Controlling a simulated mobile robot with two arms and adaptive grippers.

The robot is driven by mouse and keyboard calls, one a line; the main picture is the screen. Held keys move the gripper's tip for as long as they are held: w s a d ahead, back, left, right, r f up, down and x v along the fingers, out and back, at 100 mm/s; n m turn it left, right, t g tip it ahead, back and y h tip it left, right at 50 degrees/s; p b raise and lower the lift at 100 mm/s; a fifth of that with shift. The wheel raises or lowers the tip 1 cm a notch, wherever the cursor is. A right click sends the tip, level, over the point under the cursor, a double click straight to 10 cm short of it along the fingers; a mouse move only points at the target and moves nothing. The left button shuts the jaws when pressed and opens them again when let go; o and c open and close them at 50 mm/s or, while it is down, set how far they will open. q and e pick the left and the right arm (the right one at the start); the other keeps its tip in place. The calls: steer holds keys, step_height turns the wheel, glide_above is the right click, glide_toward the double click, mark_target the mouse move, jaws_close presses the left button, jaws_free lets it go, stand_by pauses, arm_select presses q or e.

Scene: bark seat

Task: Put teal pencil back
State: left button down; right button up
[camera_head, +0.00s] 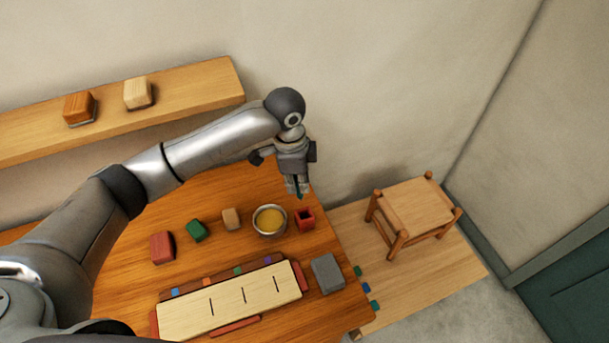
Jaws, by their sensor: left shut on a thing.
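My left gripper (297,187) reaches in from the left over the far right part of the wooden table. It is shut on the teal pencil (300,195), of which only a small dark teal bit shows between the fingers. A small red square holder with an open top (305,219) stands on the table just below the gripper in the picture. I cannot tell the exact gap between the pencil and the holder. My right gripper is not in view.
A bowl of yellow stuff (270,220) stands left of the red holder. Blocks, red (162,247), green (196,230) and tan (231,219), lie further left. A slotted pale board (230,300) and a grey block (327,273) are nearer. A stool (415,208) stands right.

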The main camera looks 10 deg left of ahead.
arm_select(q)
steer(key=f+m+b, duration=0.1)
steer(key=f, duration=0.2)
steer(key=d+f+m+b, duration=0.1)
steer(key=f+m+b, duration=0.1)
steer(key=f, duration=0.1)
steer(key=f+m+y+b, duration=0.1)
steer(key=f, duration=0.3)
steer(key=shift+w+d+m+g+b, duration=0.1)
steer(key=shift+d+m+g+b, duration=0.2)
steer(key=shift+m+g, duration=0.1)
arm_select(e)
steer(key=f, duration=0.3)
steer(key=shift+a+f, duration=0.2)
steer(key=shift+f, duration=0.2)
arm_select(q)
steer(key=shift+f, duration=0.3)
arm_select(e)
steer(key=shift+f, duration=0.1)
arm_select(q)
steer(key=c, duration=1.4)
jaws_free()
steer(key=shift+c, duration=0.2)
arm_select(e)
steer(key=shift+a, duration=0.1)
arm_select(q)
step_height(320, 180, up, 12)
